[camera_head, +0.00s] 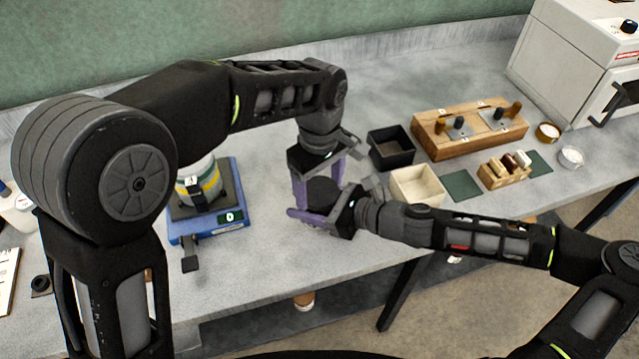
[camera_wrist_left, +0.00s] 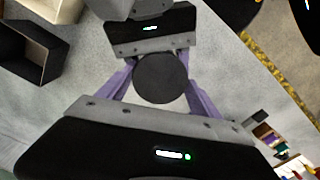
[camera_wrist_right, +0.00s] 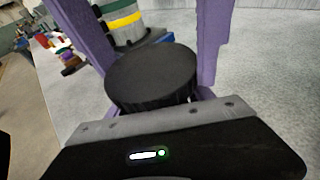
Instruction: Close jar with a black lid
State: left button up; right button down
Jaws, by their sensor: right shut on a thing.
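A round black lid (camera_head: 322,190) shows at the middle of the bench's front part. It also shows as a flat disc in the left wrist view (camera_wrist_left: 161,78) and with a ribbed edge in the right wrist view (camera_wrist_right: 150,75).
A blue scale (camera_head: 233,218) bearing a banded container (camera_head: 211,182) stands at left. A black box (camera_head: 378,158), a cream box (camera_head: 432,188) and a wooden block (camera_head: 495,139) stand to the right. The bench's front edge is close below the grippers.

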pick_arm(q)
jog(key=c, duration=0.9)
jog(key=o, duration=1.5)
jog(key=shift+c, duration=0.2)
jog(key=shift+r, duration=2.3)
jog(key=shift+o, duration=0.7)
jog(key=shift+r, duration=0.1)
notch_tip(320, 180, up, 7)
jog(key=shift+r, duration=0.15)
pick_arm(e)
jog(key=shift+c, duration=1.5)
grip_release()
